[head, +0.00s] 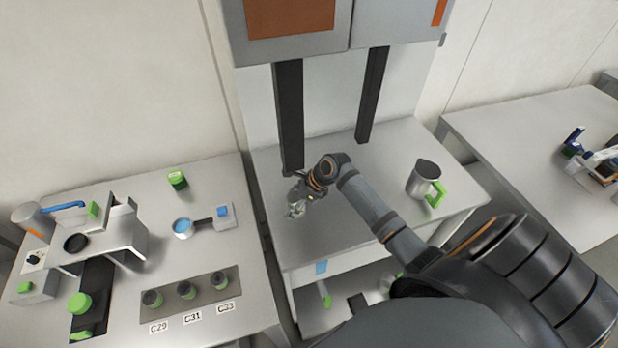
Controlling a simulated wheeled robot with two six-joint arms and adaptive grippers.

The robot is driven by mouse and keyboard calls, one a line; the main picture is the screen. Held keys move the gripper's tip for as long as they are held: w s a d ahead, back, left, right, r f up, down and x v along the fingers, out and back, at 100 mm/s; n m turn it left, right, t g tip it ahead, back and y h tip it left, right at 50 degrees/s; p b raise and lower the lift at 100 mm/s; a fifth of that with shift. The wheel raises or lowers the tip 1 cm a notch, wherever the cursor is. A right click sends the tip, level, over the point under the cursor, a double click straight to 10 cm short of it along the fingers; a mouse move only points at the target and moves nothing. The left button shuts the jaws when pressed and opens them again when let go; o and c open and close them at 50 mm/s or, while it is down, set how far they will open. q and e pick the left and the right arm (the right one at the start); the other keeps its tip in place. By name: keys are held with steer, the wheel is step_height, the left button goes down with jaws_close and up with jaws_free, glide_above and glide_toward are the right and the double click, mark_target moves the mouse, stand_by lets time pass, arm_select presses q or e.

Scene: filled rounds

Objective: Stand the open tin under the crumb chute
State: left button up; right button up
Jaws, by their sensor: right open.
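My right gripper (296,207) is open, low over the left part of the middle table, beside the foot of the left dark upright (289,110). Its fingers look grey and glassy, and I cannot make out a separate object between them. A grey metal vessel with an open top and a green handle (422,179) stands upright on the same table, well to the gripper's right. I cannot tell for certain whether it is the tin. No crumb chute can be clearly picked out; two dark uprights run down from the grey cabinets (400,22). My left gripper is not in view.
The left table holds a grey machine (125,232), a small green-topped container (177,180), a round blue-filled pan (182,228) and a labelled rack (212,283) with jars. The middle tabletop (390,150) has free room between uprights and vessel. My arm crosses its front.

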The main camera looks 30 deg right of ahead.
steer(key=s+d, duration=0.4)
steer(key=s+d+b, duration=0.1)
steer(key=s+d, duration=0.3)
steer(key=d, duration=0.1)
stand_by(0.4)
